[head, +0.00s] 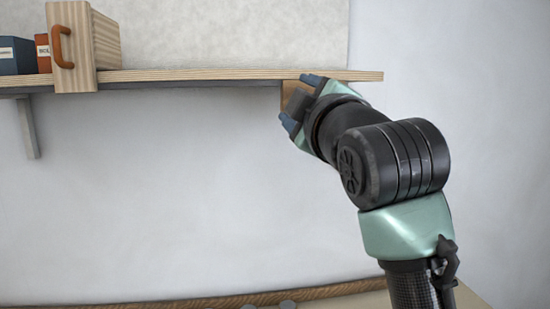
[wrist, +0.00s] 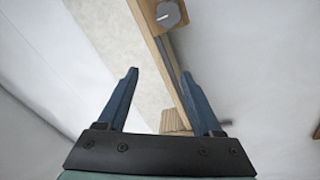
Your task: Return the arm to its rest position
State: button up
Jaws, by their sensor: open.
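My gripper (head: 301,103) is raised at the right part of the wooden shelf (head: 210,75), overlapping its front edge in the head view. Its two blue fingers are apart with nothing seen between them. In the wrist view my gripper (wrist: 159,75) is also open, its fingers spread. The shelf (wrist: 151,45) runs past the right finger there; whether they touch I cannot tell. My arm comes up from the lower right and bends toward the shelf.
A wooden holder (head: 75,45) with an orange handle stands on the shelf's left, beside a blue book (head: 15,55) and a red one (head: 43,53). A grey bracket (head: 30,128) hangs below. A grey faceted thing (wrist: 168,14) shows by the shelf. The wall below is clear.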

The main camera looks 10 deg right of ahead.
jog(key=s+a+r+m+t+y, duration=0.1)
jog(key=s+a+r+m+t, duration=0.2)
jog(key=s+a, duration=0.35)
jog(key=s+a+m+t+h, duration=0.2)
jog(key=s+m, duration=0.8)
jog(key=s, duration=0.5)
jog(key=a+t, duration=0.1)
jog(key=t, duration=0.1)
jog(key=shift+r+m+t+h, duration=0.3)
jog(key=shift+t+h, duration=0.1)
